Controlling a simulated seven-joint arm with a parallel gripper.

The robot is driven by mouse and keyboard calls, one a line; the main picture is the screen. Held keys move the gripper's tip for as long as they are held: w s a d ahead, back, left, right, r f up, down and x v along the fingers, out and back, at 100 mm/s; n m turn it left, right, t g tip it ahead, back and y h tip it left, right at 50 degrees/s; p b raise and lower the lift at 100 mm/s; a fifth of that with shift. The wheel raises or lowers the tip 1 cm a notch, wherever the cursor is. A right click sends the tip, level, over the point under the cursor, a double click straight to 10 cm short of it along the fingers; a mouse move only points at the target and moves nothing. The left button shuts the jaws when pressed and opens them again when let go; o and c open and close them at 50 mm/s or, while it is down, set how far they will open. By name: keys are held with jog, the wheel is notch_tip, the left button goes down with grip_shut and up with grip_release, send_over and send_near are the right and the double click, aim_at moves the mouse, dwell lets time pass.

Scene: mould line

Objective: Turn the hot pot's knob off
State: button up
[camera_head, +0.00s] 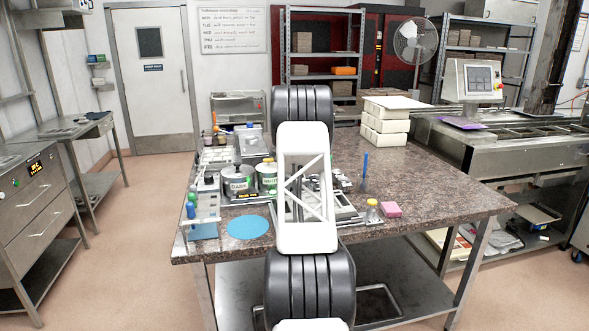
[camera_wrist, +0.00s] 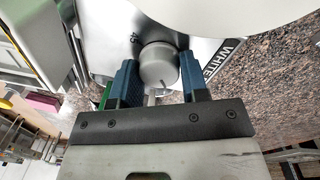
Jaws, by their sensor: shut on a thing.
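The knob (camera_wrist: 158,64) is a round grey dial on a pale metal face in the wrist view. The number 45 is printed at its upper left, and a short mark shows at its lower edge. My gripper (camera_wrist: 160,82) has its two blue fingers on either side of the knob and is shut on it. A label reading WHITE lies to its right. In the head view, the pot with a green-lettered label (camera_head: 267,178) stands on the table beside another grey pot (camera_head: 238,181). My arm hides the gripper and the knob there.
The stone-topped table (camera_head: 440,180) is clear at the right. A blue round mat (camera_head: 248,227), a pink block (camera_head: 391,209), a yellow-capped jar (camera_head: 373,211) and a rack of bottles (camera_head: 200,210) lie near the front. White boxes (camera_head: 386,125) stand at the back.

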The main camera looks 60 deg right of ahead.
jog(key=n, duration=0.5)
jog(key=shift+n, duration=0.3)
jog(key=n, duration=0.4)
jog(key=shift+n+h, duration=0.3)
jog(key=shift+n, duration=0.1)
jog(key=o, duration=0.9)
jog(key=shift+r, duration=0.1)
jog(key=shift+w+a+r, duration=0.1)
jog(key=shift+r, duration=1.8)
jog(key=shift+w+a+r, duration=0.1)
jog(key=shift+r, duration=1.8)
